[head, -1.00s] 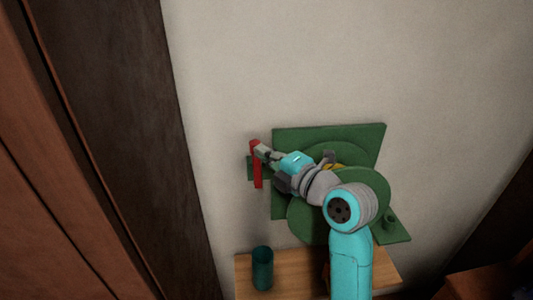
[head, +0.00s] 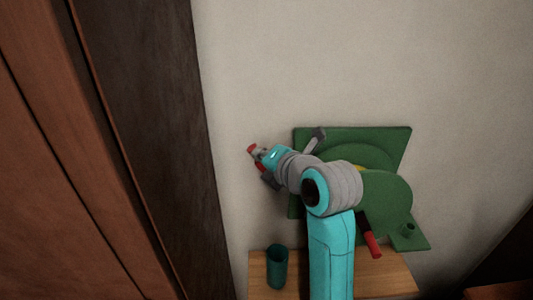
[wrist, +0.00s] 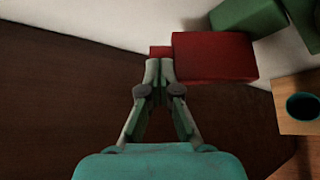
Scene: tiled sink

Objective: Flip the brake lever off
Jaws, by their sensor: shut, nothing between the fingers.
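The red lever (head: 252,149) is at the left side of the green machine (head: 398,140). In the head view my gripper hides most of it, and only small red parts show. In the wrist view the red lever (wrist: 215,56) is a block-like bar just beyond the fingertips, reaching to their right. My gripper (head: 259,153) is shut and empty, its tips at the lever's left end in the wrist view (wrist: 160,62). I cannot tell whether they touch. A second handle with a red grip (head: 373,245) hangs at the machine's lower right.
A dark teal cup (head: 277,268) stands on the wooden table (head: 258,288) below the machine. A dark wooden post (head: 150,130) stands at the left. The pale wall (head: 330,60) above the machine is clear.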

